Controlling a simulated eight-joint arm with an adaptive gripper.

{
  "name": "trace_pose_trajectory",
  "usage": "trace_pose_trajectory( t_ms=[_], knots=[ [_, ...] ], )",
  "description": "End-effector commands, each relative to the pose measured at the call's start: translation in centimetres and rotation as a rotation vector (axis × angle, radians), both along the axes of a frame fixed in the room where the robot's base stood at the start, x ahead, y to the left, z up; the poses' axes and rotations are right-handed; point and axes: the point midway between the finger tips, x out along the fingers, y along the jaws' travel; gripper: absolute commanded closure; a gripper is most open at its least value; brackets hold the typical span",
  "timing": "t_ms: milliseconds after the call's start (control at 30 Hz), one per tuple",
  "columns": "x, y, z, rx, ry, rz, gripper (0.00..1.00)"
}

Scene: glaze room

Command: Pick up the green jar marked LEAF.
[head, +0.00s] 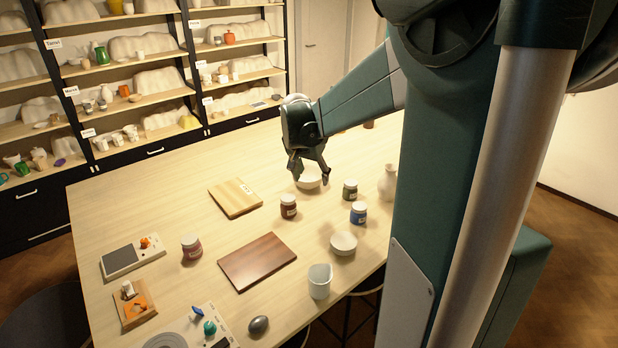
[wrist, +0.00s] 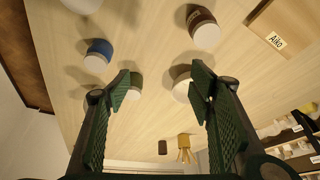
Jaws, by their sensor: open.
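The green jar (head: 350,191) with a white lid stands upright on the table, right of the middle in the head view. Its label is too small to read. In the wrist view the green jar (wrist: 137,79) is partly hidden behind the left finger. My gripper (head: 309,176) is open and empty above the white bowl (head: 312,183), to the left of the green jar and apart from it. In the wrist view the open fingers of my gripper (wrist: 160,85) frame bare table, with the white bowl (wrist: 181,84) by the right finger.
A blue jar (head: 358,213) stands just in front of the green jar, and a white vase (head: 387,183) to its right. A dark red jar (head: 288,207) is to the left. Another bowl (head: 343,243), a cup (head: 320,281) and a brown board (head: 257,261) lie nearer the front.

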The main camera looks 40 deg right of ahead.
Motion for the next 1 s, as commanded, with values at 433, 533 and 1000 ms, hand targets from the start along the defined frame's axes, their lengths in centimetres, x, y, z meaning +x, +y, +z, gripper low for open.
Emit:
trace_pose_trajectory(
  t_ms=[433,533,1000],
  knots=[
    [1.5,-11.0,-3.3,0.004,0.021,-0.262,0.47],
    [1.5,-13.4,-4.3,0.004,0.026,-0.320,0.47],
    [1.0,-19.3,-7.2,0.000,0.035,-0.470,0.47]
  ],
)
